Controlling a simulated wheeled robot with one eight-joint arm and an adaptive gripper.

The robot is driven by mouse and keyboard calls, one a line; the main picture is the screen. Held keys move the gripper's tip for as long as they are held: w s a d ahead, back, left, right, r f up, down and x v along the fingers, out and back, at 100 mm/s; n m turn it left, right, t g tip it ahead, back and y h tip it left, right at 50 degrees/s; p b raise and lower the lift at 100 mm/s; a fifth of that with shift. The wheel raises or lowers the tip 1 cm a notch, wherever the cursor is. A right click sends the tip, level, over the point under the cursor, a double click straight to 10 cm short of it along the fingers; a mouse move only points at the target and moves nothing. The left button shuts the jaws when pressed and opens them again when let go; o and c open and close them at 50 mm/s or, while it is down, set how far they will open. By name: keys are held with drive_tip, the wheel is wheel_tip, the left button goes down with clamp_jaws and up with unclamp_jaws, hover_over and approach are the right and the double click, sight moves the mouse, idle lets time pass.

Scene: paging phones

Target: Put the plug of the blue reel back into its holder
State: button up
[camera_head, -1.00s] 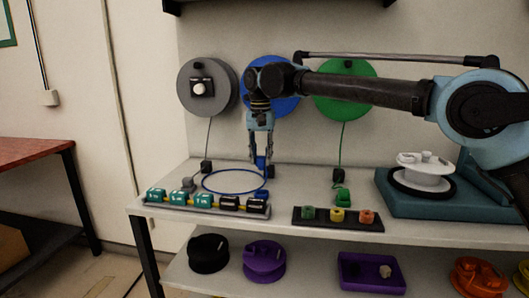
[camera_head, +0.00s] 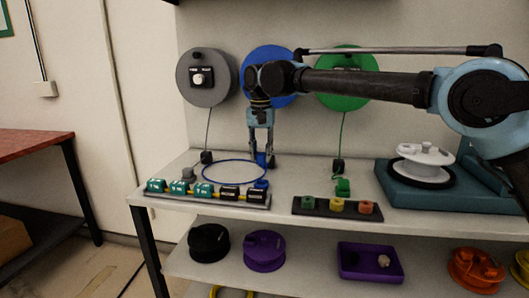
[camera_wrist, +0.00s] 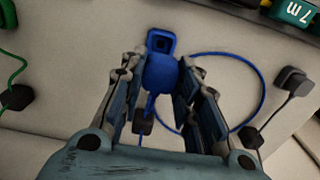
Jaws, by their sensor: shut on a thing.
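The blue reel (camera_head: 285,62) hangs on the wall, partly covered by my arm in the head view. My gripper (camera_head: 262,158) points down over the bench, below the blue reel. It is shut on the blue plug (camera_wrist: 160,75), which sits between the fingers in the wrist view. A blue holder (camera_wrist: 162,41) with a dark square opening lies just beyond the plug there. It also shows near the bench front (camera_head: 261,184). The plug overlaps the holder's edge in the wrist view; I cannot tell whether they touch. The blue cable (camera_wrist: 263,98) curves in a loop on the bench.
The grey reel (camera_head: 190,90) and green reel (camera_head: 350,90) hang either side. A row of labelled blocks (camera_head: 203,190) lies along the front edge. The green plug (camera_head: 342,187) and a dark tray of coloured pieces (camera_head: 318,208) are to the right, then a teal base (camera_head: 385,195).

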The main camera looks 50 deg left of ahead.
sight(261, 165)
drive_tip(key=shift+s+f, duration=0.1)
drive_tip(key=shift+f, duration=2.3)
drive_tip(key=shift+f, duration=1.3)
drive_tip(key=o, duration=1.5)
drive_tip(key=shift+c, duration=0.2)
drive_tip(key=shift+r, duration=0.1)
drive_tip(key=shift+r, duration=4.45)
